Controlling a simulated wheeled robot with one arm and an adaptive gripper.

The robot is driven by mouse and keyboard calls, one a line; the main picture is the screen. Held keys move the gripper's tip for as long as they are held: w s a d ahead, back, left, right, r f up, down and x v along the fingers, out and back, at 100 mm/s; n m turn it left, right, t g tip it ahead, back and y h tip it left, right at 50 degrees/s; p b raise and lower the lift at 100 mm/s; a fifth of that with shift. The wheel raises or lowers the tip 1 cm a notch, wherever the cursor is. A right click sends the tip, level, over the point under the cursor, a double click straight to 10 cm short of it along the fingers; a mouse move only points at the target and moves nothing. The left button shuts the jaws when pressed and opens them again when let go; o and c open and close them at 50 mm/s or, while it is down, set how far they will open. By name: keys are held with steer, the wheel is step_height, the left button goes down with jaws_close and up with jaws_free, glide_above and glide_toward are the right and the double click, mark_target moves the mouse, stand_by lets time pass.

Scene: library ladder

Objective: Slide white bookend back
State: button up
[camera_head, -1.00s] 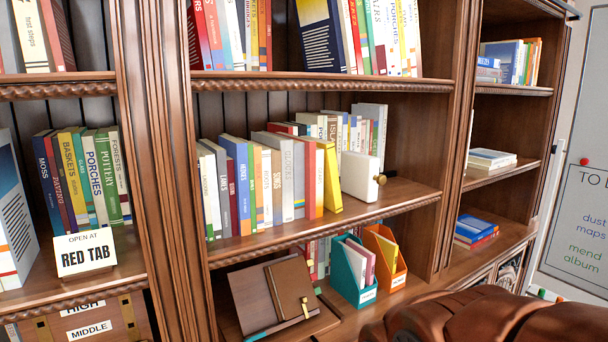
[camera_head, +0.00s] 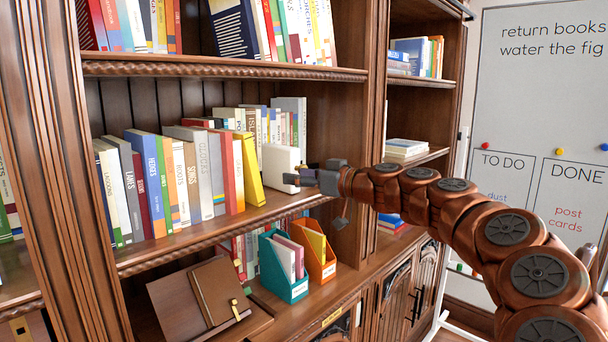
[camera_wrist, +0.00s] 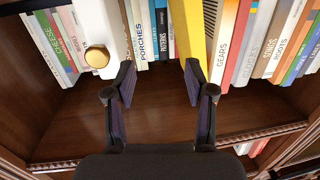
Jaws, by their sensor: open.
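The white bookend (camera_head: 278,167) stands on the middle shelf (camera_head: 200,237) at the right end of the front book row, beside a yellow book (camera_head: 247,170). Its brass knob (camera_wrist: 97,57) shows in the wrist view, where the white bookend (camera_wrist: 96,22) is at upper left. My gripper (camera_head: 296,179) is at the bookend's right side in the head view and hides the knob there. In the wrist view my gripper (camera_wrist: 160,80) is open, with nothing between its fingers. The left finger lies just right of the knob; I cannot tell whether anything touches.
A back row of books (camera_head: 290,115) stands behind the bookend. An upright post (camera_head: 375,100) rises to the right of my gripper. Teal (camera_head: 285,285) and orange (camera_head: 318,265) file holders stand below. Bare shelf lies in front of the books.

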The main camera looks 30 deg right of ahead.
steer(key=m+t+h, duration=0.1)
steer(key=t+h, duration=0.1)
glide_toward(284, 169)
steer(key=shift+w+d+r+p, duration=0.2)
steer(key=shift+w+p, duration=0.25)
steer(key=shift+w, duration=0.35)
steer(key=shift+w+d+r+p, duration=0.15)
steer(key=shift+w+p, duration=0.25)
steer(key=shift+w, duration=0.45)
steer(key=shift+w+d+r+p, duration=0.1)
steer(key=shift+w+r+p, duration=0.1)
steer(key=shift+w+p, duration=0.45)
steer(key=shift+w, duration=0.15)
steer(key=shift+a, duration=0.1)
jaws_close()
